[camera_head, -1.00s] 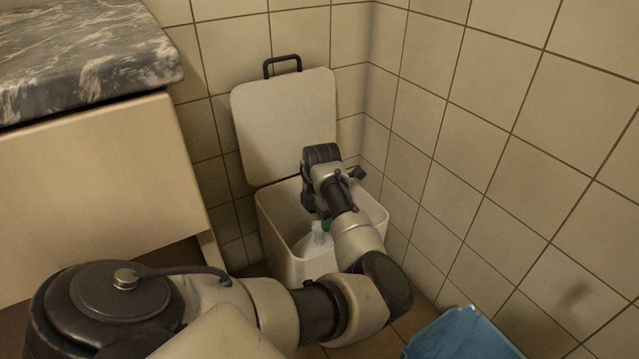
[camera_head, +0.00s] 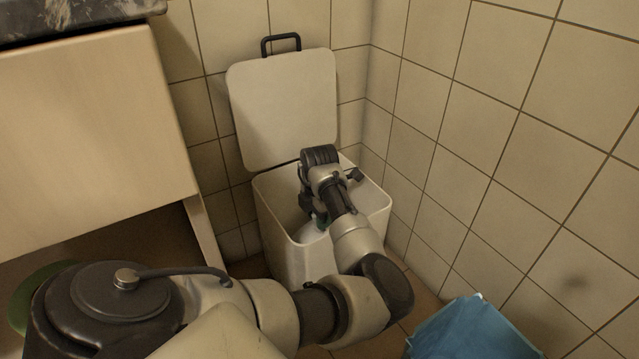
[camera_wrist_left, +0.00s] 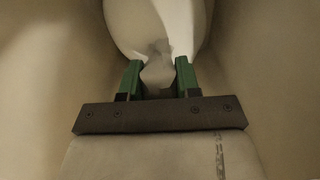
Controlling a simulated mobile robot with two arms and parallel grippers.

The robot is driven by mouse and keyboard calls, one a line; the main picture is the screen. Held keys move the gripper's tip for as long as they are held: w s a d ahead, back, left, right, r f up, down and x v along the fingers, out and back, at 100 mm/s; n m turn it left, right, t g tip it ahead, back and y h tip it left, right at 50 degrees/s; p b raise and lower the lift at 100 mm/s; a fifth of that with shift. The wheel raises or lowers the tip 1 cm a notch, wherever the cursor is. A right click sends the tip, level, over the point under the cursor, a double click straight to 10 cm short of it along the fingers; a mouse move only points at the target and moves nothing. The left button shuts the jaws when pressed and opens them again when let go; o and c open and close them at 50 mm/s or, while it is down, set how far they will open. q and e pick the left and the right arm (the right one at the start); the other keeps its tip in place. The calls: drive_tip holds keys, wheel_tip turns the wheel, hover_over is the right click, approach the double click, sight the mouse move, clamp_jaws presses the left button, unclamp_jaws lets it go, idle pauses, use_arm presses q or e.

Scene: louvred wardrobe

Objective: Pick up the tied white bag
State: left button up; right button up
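The tied white bag (camera_wrist_left: 155,25) lies inside the white bin (camera_head: 304,262). Its knotted top sits between the two green fingers of my left gripper (camera_wrist_left: 158,78) in the left wrist view. The fingers are apart, one on each side of the knot, with only a narrow gap. In the head view my left gripper (camera_head: 318,222) reaches down into the open bin. A little of the white bag shows beside it; most is hidden by my arm and the bin's front wall. My right gripper is not in view.
The bin's lid (camera_head: 283,105) stands open against the tiled wall (camera_head: 480,150). A cabinet (camera_head: 90,130) with a marble top is at the left. A blue object (camera_head: 472,332) is at the lower right, and a green edge (camera_head: 22,300) shows at the lower left.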

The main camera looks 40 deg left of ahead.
use_arm(q)
clamp_jaws()
